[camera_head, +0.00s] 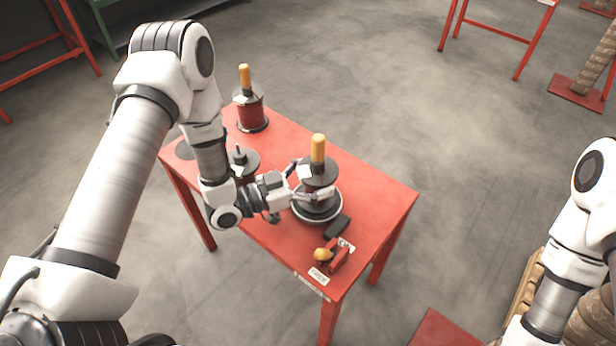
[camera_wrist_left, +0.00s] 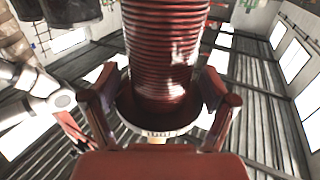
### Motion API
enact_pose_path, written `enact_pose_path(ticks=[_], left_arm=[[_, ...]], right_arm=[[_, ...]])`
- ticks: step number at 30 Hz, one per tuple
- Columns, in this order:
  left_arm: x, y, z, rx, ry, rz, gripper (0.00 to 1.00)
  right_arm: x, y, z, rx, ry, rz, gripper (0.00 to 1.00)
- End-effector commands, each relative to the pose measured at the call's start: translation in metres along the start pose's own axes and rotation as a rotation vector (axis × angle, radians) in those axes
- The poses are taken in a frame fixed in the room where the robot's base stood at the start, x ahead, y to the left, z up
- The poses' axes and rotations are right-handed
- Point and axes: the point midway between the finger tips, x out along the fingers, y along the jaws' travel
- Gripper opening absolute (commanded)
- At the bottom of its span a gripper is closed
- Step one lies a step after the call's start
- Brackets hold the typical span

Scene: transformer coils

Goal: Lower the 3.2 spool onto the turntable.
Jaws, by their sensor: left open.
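A spool with a dark top flange (camera_head: 320,168) and a yellow handle (camera_head: 318,148) stands upright over the round grey-rimmed turntable (camera_head: 306,217) on the red table. I take it as the 3.2 spool; no number is legible. Its lower edge seems to rest on the turntable, but a gap cannot be ruled out. My left gripper (camera_head: 308,184) is open, with its fingers on either side of the spool. In the left wrist view, dark red windings (camera_wrist_left: 165,45) and a flange show between the parted fingers (camera_wrist_left: 158,108). My right gripper is outside the head view.
Another yellow-handled spool (camera_head: 250,108) stands at the table's back. A lower spool with a grey pin (camera_head: 241,160) stands beside my left wrist. A black block (camera_head: 337,228) and a red fixture with a yellow knob (camera_head: 323,254) lie near the front. The table's right end is clear.

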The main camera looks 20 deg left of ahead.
Motion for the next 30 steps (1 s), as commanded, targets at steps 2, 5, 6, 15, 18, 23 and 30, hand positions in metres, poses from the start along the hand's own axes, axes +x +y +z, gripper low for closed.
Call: enact_pose_path(ticks=[2, 5, 6, 15, 18, 23, 30], left_arm=[[-0.008, -0.001, 0.0, -0.003, 0.0, -0.003, 0.85], [-0.026, -0.002, 0.0, -0.005, 0.001, -0.007, 0.85], [-0.036, -0.002, 0.0, -0.005, 0.002, -0.009, 0.85], [-0.101, -0.002, -0.001, -0.002, 0.003, -0.007, 0.85], [-0.112, -0.002, -0.001, -0.002, 0.002, -0.005, 0.85], [-0.118, 0.0, 0.0, 0.0, 0.002, -0.001, 0.85], [-0.118, 0.0, 0.0, 0.0, 0.001, 0.0, 0.85]], right_arm=[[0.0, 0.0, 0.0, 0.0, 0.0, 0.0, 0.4], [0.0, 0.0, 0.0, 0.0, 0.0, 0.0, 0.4], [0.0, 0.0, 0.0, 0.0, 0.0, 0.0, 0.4], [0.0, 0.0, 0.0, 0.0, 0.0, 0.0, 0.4], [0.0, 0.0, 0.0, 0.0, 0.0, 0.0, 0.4], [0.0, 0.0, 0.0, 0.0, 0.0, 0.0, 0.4], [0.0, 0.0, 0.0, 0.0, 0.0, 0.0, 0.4]])
